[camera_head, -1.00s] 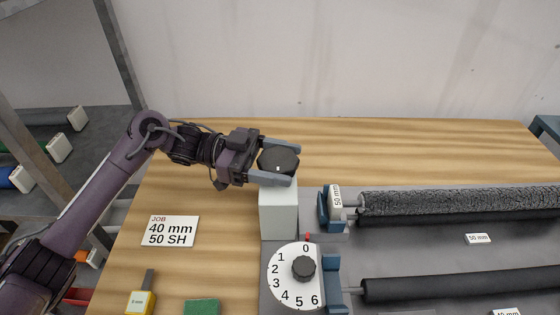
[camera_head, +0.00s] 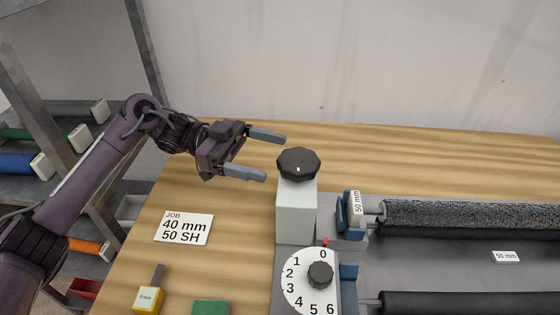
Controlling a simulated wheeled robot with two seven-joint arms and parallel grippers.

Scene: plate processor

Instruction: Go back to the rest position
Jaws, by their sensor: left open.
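My left gripper (camera_head: 262,154) is open and empty, with its two grey fingers apart. It hangs above the wooden table (camera_head: 235,270), just left of a black knob (camera_head: 298,163). The knob sits on top of a light grey block (camera_head: 296,212) at the left end of the machine. The fingers are clear of the knob, with a small gap between. My left arm comes in from the left side of the picture. My right gripper is not in this view.
A numbered dial (camera_head: 311,280) with a black knob stands in front of the block. A textured roller (camera_head: 470,215) lies to the right. A job card (camera_head: 184,228), yellow block (camera_head: 147,300) and green pad (camera_head: 210,307) lie on the table. A shelf rack (camera_head: 75,80) stands at left.

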